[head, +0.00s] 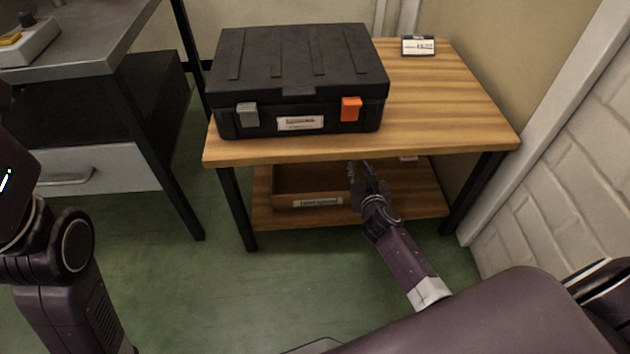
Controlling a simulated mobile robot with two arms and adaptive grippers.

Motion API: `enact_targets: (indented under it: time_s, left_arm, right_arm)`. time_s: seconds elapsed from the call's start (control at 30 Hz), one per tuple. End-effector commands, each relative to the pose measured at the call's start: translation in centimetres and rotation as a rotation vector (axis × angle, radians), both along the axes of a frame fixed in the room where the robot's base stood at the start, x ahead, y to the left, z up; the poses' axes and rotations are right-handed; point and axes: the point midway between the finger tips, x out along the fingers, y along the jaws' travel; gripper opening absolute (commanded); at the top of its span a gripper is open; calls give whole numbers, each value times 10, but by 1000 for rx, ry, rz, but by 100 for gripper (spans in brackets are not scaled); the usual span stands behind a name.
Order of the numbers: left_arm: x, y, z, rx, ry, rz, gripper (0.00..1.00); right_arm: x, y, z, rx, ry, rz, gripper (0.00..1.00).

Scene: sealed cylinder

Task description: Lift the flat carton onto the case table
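The case table (445,105) is a wooden table with black legs and a lower shelf. A low brown carton (287,202) with a white label on its front sits on that shelf, under the tabletop. The tabletop's front edge hides its back part. My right gripper (360,168) reaches under the tabletop at the carton's right end. Its fingertips are small and dark there, and I cannot tell whether they are apart or touch the carton. My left arm shows at the left edge, but its gripper is out of the picture.
A black case (300,75) with a grey and an orange latch covers the tabletop's left part. The tabletop's right part is bare except for a small sign (418,46) at the back. A grey bench (75,45) stands left; a white brick wall (560,200) stands right.

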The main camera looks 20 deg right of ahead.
Motion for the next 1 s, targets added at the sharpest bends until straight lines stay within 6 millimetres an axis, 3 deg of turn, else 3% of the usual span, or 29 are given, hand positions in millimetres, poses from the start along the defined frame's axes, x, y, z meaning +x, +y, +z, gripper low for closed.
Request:
enact_targets:
  time_s: [0.2,0.47,0.7,1.0]
  left_arm:
    - [-13,-1,2,2,-47,3,40]
    - [-14,-1,5,3,-49,2,40]
    - [-14,-1,5,2,-50,2,40]
    - [-15,-1,5,3,-51,2,40]
  right_arm:
    - [21,-8,-11,-1,0,-1,23]
    - [24,-8,-10,1,1,0,23]
    - [24,-8,-10,0,1,0,0]
    - [24,-8,-9,2,-3,0,0]
